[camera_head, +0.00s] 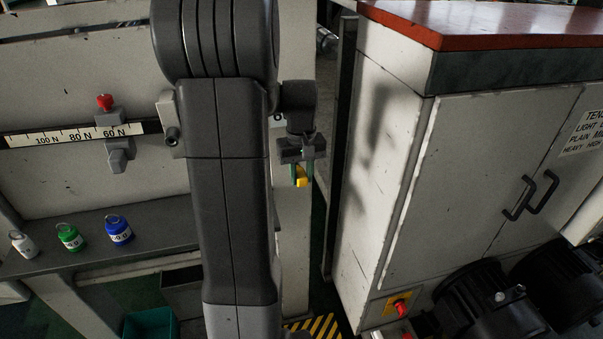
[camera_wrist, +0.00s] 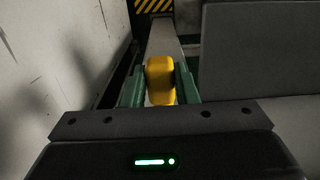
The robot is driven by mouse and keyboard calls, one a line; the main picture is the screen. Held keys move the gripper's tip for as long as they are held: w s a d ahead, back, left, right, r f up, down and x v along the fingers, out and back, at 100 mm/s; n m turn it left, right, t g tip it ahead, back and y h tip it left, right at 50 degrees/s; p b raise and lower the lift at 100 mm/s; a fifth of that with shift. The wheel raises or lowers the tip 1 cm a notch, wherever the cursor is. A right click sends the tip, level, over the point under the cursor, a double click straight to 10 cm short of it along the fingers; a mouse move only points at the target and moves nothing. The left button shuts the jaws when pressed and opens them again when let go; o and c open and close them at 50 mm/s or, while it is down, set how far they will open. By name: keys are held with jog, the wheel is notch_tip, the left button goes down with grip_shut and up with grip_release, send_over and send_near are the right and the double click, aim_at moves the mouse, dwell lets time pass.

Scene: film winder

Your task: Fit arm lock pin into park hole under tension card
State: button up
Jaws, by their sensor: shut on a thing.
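My gripper (camera_head: 301,160) hangs at the right of my arm, pointing down, in the gap between the cream machine and the cabinet. It is shut on a yellow piece (camera_head: 301,176), which I take to be the lock pin's grip. In the wrist view the yellow piece (camera_wrist: 160,82) sits between the two green fingers of the gripper (camera_wrist: 160,92); any pin shaft is hidden. The tension card (camera_head: 582,128), with black lettering, is on the cabinet's front at the right, cut off by the picture edge. I cannot make out a park hole under it.
The cream cabinet (camera_head: 390,190) has a red top (camera_head: 470,25) and black door handles (camera_head: 531,197). Dark motors (camera_head: 480,300) stand at its foot. At left are a scale with a red-knobbed slider (camera_head: 105,103) and white, green and blue weights (camera_head: 118,230) on a ledge.

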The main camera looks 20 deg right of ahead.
jog(key=shift+w, duration=0.2)
dwell(0.5)
jog(key=shift+w+p, duration=0.45)
jog(key=shift+w, duration=0.3)
jog(key=o, duration=1.1)
jog(key=shift+r, duration=0.1)
notch_tip(320, 180, up, 14)
jog(key=shift+f+b, duration=0.2)
jog(key=shift+b, duration=0.25)
